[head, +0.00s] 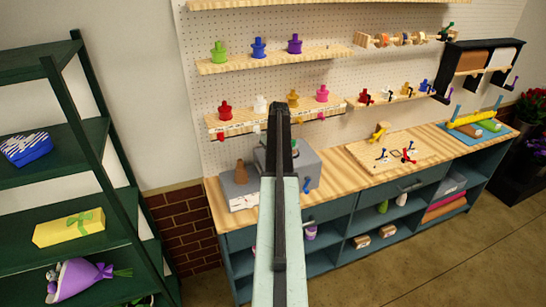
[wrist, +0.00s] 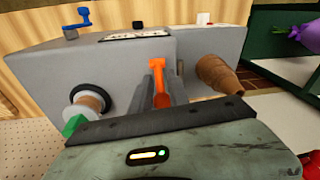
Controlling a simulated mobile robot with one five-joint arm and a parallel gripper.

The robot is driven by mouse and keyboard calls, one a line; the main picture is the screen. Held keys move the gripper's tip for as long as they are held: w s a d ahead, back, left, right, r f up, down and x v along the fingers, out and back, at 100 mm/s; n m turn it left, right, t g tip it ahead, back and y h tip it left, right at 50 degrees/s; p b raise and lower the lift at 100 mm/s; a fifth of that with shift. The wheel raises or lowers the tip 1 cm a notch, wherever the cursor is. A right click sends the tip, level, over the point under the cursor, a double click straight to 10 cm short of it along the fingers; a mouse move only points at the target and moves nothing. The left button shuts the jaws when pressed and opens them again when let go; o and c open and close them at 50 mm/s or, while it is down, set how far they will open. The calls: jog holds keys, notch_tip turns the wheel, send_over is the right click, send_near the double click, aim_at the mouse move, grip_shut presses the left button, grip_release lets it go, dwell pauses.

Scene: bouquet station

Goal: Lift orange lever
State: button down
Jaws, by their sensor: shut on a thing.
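The orange lever (wrist: 158,82) stands out from the front of a grey machine (wrist: 68,65) in the wrist view. My gripper (wrist: 163,88) is shut on the lever, with a dark finger on each side of it. In the head view the grey machine (head: 308,160) sits on the wooden bench, partly behind my arm. The lever and my fingertips are hidden there.
A brown cone (wrist: 218,74) is close right of my gripper. A spool with a black ring (wrist: 90,102) and a blue crank (wrist: 78,22) are to the left. The wooden bench (head: 340,183) holds a board of small parts (head: 385,153) farther right. A dark green shelf (head: 50,130) stands left.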

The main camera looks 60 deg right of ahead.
jog(key=c, duration=1.3)
grip_release()
jog(key=shift+w+d+f, duration=0.1)
jog(key=r+p, duration=0.5)
jog(key=s+r+p, duration=0.1)
jog(key=r+p, duration=0.1)
jog(key=shift+s+r+p, duration=0.1)
jog(key=shift+r+p, duration=0.3)
